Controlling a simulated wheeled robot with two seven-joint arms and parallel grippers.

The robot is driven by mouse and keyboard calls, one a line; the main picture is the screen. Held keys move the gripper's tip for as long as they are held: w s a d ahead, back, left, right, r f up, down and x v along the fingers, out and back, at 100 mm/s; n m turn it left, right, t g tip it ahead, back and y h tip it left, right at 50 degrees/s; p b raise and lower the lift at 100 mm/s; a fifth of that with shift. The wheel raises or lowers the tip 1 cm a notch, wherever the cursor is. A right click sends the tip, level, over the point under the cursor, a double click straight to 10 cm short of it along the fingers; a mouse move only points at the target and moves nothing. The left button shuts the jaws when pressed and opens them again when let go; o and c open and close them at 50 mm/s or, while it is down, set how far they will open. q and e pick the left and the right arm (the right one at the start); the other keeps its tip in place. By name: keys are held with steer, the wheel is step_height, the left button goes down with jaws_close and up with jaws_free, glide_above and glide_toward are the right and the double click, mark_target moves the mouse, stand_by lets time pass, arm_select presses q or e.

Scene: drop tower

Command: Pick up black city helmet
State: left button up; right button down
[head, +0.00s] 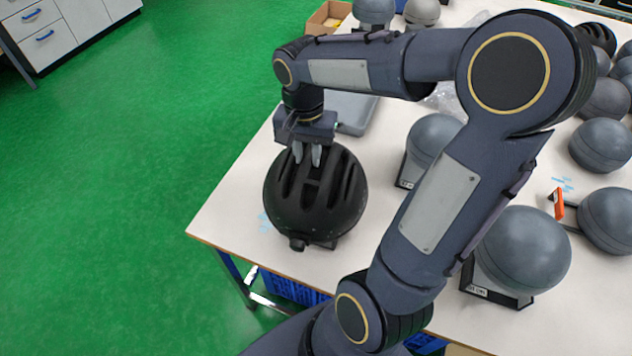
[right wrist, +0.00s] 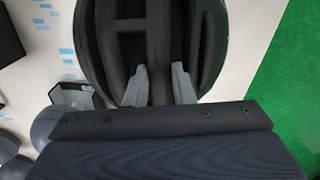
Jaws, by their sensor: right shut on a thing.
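The black city helmet (head: 318,205) is a round black helmet with long vent slots, near the left corner of the white table. It also shows at the top of the right wrist view (right wrist: 155,50). My right gripper (head: 307,160) is above the helmet, pointing down, with its grey fingertips in the vent slots. In the right wrist view the two fingers (right wrist: 160,88) are on either side of the helmet's middle rib, shut on it. The helmet's underside is hidden, and I cannot tell whether it is clear of the table. My left gripper is not in view.
The white table (head: 225,215) holds several grey headforms, one (head: 522,250) at the front right and one (head: 432,138) right of the helmet. A grey flat case (head: 352,112) lies behind the helmet. Green floor (head: 140,140) is open at the left.

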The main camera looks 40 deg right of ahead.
steer(key=shift+r, duration=0.1)
step_height(320, 180, up, 10)
stand_by(0.5)
stand_by(0.4)
steer(key=shift+g+y, duration=0.3)
steer(key=shift+g, duration=0.4)
steer(key=f+p, duration=0.1)
steer(key=w+f+p, duration=0.1)
steer(key=p, duration=0.1)
steer(key=f+p, duration=0.1)
steer(key=shift+w+d+f+p, duration=0.35)
steer(key=shift+w+f, duration=0.05)
steer(key=shift+f, duration=0.35)
step_height(320, 180, down, 5)
steer(key=b, duration=0.4)
steer(key=shift+b, duration=0.3)
steer(key=shift+r+p, duration=0.1)
steer(key=shift+p, duration=0.2)
